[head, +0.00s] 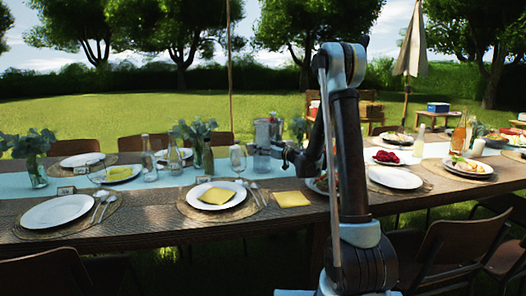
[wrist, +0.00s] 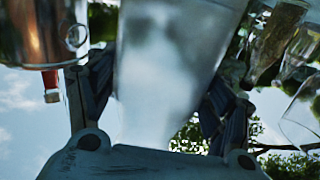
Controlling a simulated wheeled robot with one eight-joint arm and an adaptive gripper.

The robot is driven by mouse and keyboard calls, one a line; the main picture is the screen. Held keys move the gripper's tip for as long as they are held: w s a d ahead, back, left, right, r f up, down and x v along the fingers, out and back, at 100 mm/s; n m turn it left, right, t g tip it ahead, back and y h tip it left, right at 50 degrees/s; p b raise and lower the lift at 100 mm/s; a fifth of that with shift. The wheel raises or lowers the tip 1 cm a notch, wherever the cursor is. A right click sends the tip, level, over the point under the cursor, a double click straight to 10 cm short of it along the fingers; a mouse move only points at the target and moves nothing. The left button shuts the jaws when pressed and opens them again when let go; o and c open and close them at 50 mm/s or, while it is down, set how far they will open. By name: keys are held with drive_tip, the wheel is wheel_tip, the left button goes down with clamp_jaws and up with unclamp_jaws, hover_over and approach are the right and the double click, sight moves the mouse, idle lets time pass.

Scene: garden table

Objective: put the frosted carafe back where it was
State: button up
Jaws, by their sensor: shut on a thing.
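The frosted carafe (wrist: 165,75) is a pale, cloudy glass vessel that fills the middle of the wrist view. My gripper (wrist: 160,105) has one dark finger on each side of it and is shut on it. In the head view the carafe (head: 262,160) shows small at the middle of the table, over the pale blue runner, just left of my gripper (head: 276,151). Its lower part is close to the runner; I cannot tell whether it touches. The fingertips are hard to make out in the head view.
A metal bucket (head: 267,130) stands close behind the carafe. A wine glass (head: 238,158), bottles (head: 149,158) and a leafy vase (head: 196,135) stand to the left. A plate with a yellow napkin (head: 216,194) lies in front. My arm hides part of the table on the right.

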drive_tip(key=shift+f, duration=0.25)
drive_tip(key=o, duration=1.8)
drive_tip(key=shift+o, duration=0.2)
